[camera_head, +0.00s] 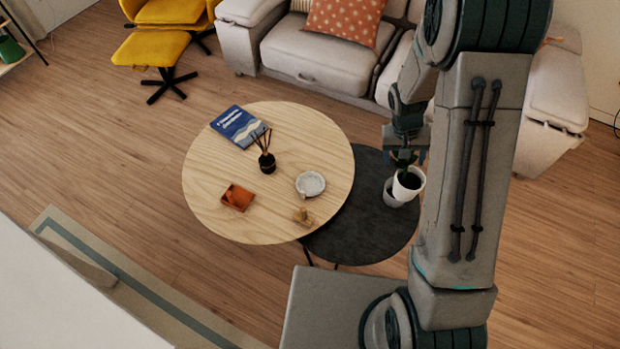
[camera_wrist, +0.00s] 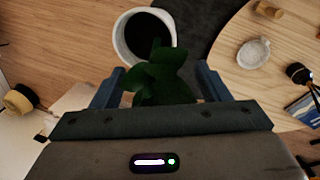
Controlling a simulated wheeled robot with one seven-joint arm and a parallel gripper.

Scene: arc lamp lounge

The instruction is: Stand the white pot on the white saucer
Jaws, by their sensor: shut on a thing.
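The white pot (camera_head: 408,184) has dark soil and a green plant, and shows at the dark round table's right side. In the wrist view the pot (camera_wrist: 119,42) is at the top and the plant (camera_wrist: 160,80) rises between the fingers. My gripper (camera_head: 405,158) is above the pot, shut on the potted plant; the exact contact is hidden. The fingers (camera_wrist: 161,70) stand either side of the leaves. The white saucer (camera_head: 310,184) lies on the wooden table, left of the pot, with nothing standing on it. It also shows in the wrist view (camera_wrist: 253,53).
The wooden table (camera_head: 265,215) also holds a reed diffuser (camera_head: 267,162), a blue book (camera_head: 238,127), an orange tray (camera_head: 237,197) and a small wooden item (camera_head: 303,217) near the saucer. The dark table (camera_head: 350,230) is otherwise clear.

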